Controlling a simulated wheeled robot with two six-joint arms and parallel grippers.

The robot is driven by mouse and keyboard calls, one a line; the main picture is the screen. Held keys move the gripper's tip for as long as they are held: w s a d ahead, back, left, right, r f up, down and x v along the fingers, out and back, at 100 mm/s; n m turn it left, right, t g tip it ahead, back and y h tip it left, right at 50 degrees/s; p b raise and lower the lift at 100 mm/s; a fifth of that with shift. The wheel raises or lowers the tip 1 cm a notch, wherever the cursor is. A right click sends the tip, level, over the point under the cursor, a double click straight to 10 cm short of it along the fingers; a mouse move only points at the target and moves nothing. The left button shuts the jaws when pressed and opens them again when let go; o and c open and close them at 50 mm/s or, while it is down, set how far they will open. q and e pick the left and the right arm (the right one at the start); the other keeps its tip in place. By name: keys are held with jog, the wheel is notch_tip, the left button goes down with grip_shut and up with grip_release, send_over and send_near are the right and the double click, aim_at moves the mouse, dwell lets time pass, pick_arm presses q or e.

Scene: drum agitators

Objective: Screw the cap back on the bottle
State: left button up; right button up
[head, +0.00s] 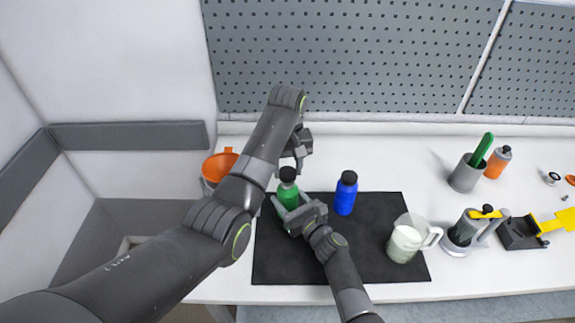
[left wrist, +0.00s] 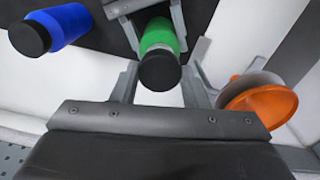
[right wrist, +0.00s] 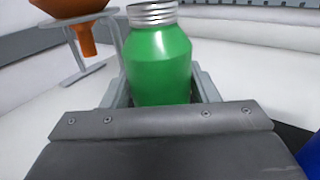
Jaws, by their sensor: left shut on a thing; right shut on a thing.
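The green bottle (head: 287,194) stands at the left edge of the black mat, and my right gripper (head: 291,213) is shut around its body. In the right wrist view the bottle (right wrist: 160,65) looks upright, with a silver threaded neck (right wrist: 152,13) at the top edge. The black cap (head: 287,174) is at the bottle's top in the head view. In the left wrist view the cap (left wrist: 160,71) sits between the fingers of my left gripper (left wrist: 160,75), which is shut on it. The seam between cap and neck is hidden, so I cannot tell how tightly they meet.
A blue bottle with a black cap (head: 345,195) stands close to the right on the black mat (head: 330,262). A clear jug (head: 405,240) stands at the mat's right side. An orange funnel on a stand (head: 217,166) is close to the left. Cups and tools fill the bench's right.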

aim_at(288, 198)
dwell(0.3)
pick_arm(q)
jog(key=shift+f, duration=0.85)
jog(key=shift+f, duration=0.6)
